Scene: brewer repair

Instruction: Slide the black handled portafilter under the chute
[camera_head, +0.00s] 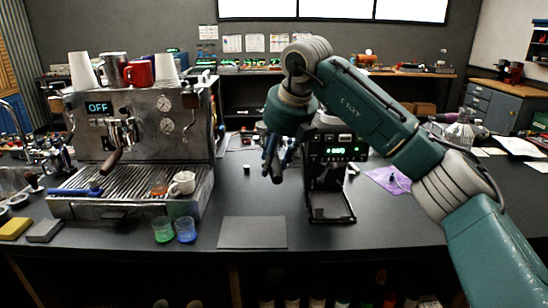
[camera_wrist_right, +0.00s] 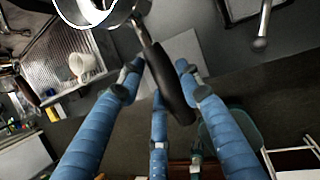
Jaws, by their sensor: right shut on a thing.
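The portafilter shows in the right wrist view, with a black handle (camera_wrist_right: 170,88) and a metal basket (camera_wrist_right: 98,10) at the top edge, partly cut off. My right gripper (camera_wrist_right: 158,76) is shut around the handle with its blue fingers. In the head view my right gripper (camera_head: 274,165) points down above the counter, just left of the black grinder (camera_head: 336,150) with a green lit display. The portafilter is hard to make out there. The grinder's chute is largely hidden beside my arm; its base tray (camera_head: 331,208) is clear. My left gripper is in neither view.
A grey mat (camera_head: 252,233) lies bare between machine and grinder. A purple cloth (camera_head: 388,181) lies right.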

